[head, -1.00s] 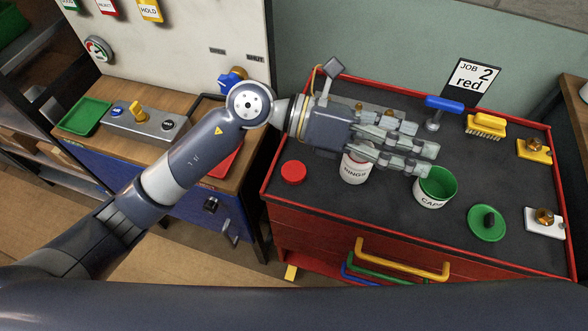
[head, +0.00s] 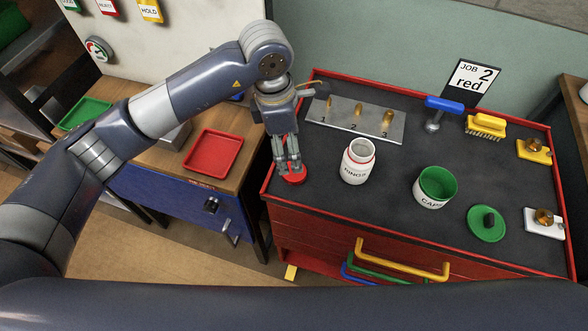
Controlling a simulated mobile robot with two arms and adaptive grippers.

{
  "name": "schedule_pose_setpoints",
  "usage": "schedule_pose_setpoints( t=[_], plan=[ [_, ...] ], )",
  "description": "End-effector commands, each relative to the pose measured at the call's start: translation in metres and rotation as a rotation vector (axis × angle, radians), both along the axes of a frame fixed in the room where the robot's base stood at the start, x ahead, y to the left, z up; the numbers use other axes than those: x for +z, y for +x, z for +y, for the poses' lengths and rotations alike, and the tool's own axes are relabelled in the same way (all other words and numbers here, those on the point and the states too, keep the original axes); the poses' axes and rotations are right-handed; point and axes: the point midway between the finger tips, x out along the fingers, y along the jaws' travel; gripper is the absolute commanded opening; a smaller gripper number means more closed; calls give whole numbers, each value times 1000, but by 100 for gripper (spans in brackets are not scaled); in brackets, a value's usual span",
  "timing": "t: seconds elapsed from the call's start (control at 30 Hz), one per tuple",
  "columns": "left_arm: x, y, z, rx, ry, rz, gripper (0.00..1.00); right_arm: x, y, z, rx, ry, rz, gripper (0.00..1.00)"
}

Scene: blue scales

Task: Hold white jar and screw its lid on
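The white jar (head: 357,165), labelled RINGS, stands upright and open on the dark bench top, with a red band near its mouth. A red lid (head: 297,180) lies on the bench to the left of the jar. My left gripper (head: 288,168) points down at the lid, its fingertips at the lid's top and partly hiding it. I cannot tell whether the fingers have closed on it. The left gripper is apart from the jar. My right gripper is not in view.
A white container labelled CAPS (head: 433,190), green inside, stands right of the jar, with a green lid (head: 487,224) beside it. Behind are a numbered peg plate (head: 350,122), a blue-handled tool (head: 444,104) and a yellow brush (head: 486,126). A red rim edges the bench.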

Motion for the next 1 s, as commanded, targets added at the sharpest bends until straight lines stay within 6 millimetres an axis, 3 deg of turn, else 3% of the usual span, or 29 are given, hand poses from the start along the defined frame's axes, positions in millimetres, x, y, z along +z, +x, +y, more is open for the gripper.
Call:
schedule_pose_setpoints(
  t=[0.3,0.73,1.0],
  plan=[
    [-44,0,-6,1,0,4,74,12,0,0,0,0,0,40],
    [-52,1,-6,0,0,4,74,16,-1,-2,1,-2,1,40],
    [-89,7,-9,1,0,6,74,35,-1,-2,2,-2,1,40]
  ],
)
